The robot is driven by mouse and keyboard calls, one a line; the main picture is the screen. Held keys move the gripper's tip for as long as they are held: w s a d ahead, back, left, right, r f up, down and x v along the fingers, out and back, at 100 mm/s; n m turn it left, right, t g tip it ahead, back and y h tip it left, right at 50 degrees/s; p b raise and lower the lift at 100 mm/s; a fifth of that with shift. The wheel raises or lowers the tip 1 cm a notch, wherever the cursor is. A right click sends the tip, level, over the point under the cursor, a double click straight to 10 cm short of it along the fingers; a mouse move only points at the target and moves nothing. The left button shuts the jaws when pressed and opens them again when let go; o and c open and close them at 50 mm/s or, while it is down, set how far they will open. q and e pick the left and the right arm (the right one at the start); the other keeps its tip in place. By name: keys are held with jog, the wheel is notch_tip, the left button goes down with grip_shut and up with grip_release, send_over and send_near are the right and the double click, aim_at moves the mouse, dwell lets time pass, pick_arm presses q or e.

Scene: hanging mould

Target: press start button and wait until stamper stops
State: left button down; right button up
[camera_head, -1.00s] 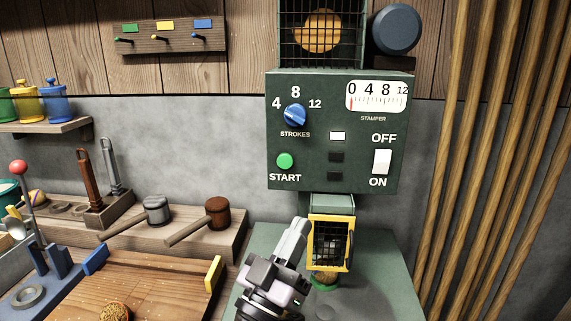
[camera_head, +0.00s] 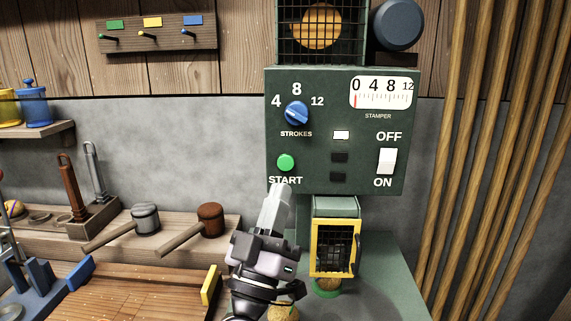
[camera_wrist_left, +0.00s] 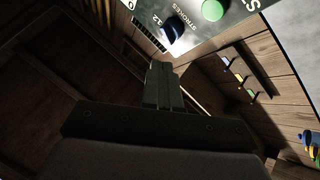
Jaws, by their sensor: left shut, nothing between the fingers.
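The dark green stamper machine (camera_head: 315,185) stands at the centre right of the head view. Its green start button (camera_head: 286,162) sits at the panel's lower left, above the word START; it also shows in the left wrist view (camera_wrist_left: 212,10). The blue strokes knob (camera_head: 296,113) is above the button. The gauge (camera_head: 381,93) has its red needle at 0. A white OFF/ON switch (camera_head: 387,161) is at the right. The top of three small lamps (camera_head: 341,135) is white, the others dark. My left gripper (camera_head: 281,188) is shut and empty, its fingertips just below the button.
A yellow-framed guard (camera_head: 335,247) with mesh is below the panel. Two mallets (camera_head: 146,218) lie on the wooden bench at left. A key rack (camera_head: 157,34) hangs on the wall. Bamboo poles (camera_head: 490,150) stand at the right.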

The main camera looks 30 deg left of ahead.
aim_at(286, 163)
pick_arm(q)
jog(key=shift+w, duration=0.1)
jog(key=shift+w+a+b, duration=0.3)
jog(key=shift+w+a, duration=0.45)
jog(key=shift+w, duration=0.5)
jog(key=shift+w+a+b, duration=0.35)
jog(key=shift+w+a, duration=0.45)
jog(key=shift+w, duration=0.4)
jog(key=shift+w+a+b, duration=0.3)
jog(key=shift+w+a, duration=0.45)
jog(key=shift+w, duration=0.5)
jog(key=shift+w+a, duration=0.25)
jog(key=shift+w, duration=0.1)
jog(key=shift+w+a, duration=0.2)
jog(key=shift+w, duration=0.15)
jog(key=shift+s+d+p, duration=0.45)
jog(key=shift+s+p, duration=0.05)
jog(key=shift+s, duration=0.25)
